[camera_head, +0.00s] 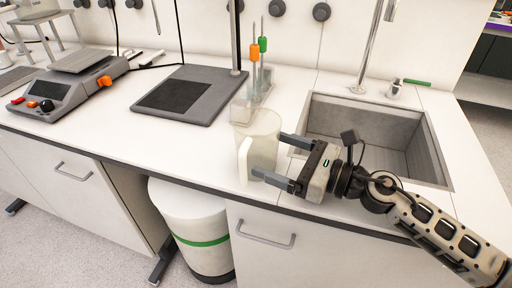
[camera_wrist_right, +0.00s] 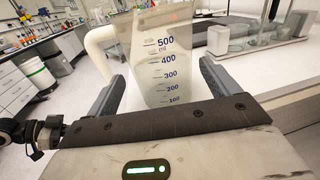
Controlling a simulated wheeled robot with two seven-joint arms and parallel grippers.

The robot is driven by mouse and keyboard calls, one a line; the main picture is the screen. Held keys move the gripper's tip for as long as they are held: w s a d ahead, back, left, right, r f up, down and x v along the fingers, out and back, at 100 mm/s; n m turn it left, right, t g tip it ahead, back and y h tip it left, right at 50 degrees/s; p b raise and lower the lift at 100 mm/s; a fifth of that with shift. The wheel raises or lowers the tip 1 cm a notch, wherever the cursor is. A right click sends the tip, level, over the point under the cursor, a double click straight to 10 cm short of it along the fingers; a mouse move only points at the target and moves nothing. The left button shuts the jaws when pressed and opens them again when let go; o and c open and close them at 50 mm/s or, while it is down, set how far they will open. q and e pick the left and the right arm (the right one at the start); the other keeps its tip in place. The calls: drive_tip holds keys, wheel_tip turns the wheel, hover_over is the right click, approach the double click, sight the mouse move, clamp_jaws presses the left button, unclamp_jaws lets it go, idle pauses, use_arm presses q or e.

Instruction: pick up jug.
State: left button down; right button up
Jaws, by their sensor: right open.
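The jug (camera_head: 264,135) is a translucent, off-white measuring jug. It stands upright on the white counter near the front edge, left of the sink. Its pale handle (camera_head: 243,160) faces the front edge in the head view. My right gripper (camera_head: 270,157) is open, with its fingers level and pointing left at the jug. In the right wrist view the jug (camera_wrist_right: 162,60) shows dark marks from 100 to 500 and stands between the two open fingers (camera_wrist_right: 163,85). Its handle (camera_wrist_right: 98,50) is at the left there. I cannot tell whether either finger touches it. My left gripper is not in view.
A sink (camera_head: 400,150) is right of the jug, under my right arm. A rack with orange and green-handled tools (camera_head: 258,85) stands close behind the jug. A grey stand base (camera_head: 190,95) and a scale (camera_head: 65,90) are further left. The counter's front edge (camera_head: 200,150) is close.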

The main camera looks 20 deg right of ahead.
sight(256, 143)
drive_tip(key=shift+w+a+r+p, duration=0.2)
drive_tip(key=shift+w+a+p, duration=0.05)
drive_tip(key=shift+w+p, duration=0.05)
drive_tip(key=p+x, duration=0.2)
drive_tip(key=x, duration=0.1)
drive_tip(key=shift+w+a+r, duration=0.2)
drive_tip(key=shift+w, duration=0.1)
drive_tip(key=shift+w+a+f, duration=0.1)
drive_tip(key=shift+w+a, duration=0.1)
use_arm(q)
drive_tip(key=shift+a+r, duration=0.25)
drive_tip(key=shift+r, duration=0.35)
use_arm(e)
drive_tip(key=shift+f, duration=0.1)
drive_tip(key=c, duration=1.1)
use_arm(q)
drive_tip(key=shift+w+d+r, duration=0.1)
use_arm(e)
drive_tip(key=shift+c, duration=0.2)
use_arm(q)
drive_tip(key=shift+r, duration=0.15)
use_arm(e)
drive_tip(key=shift+r, duration=0.25)
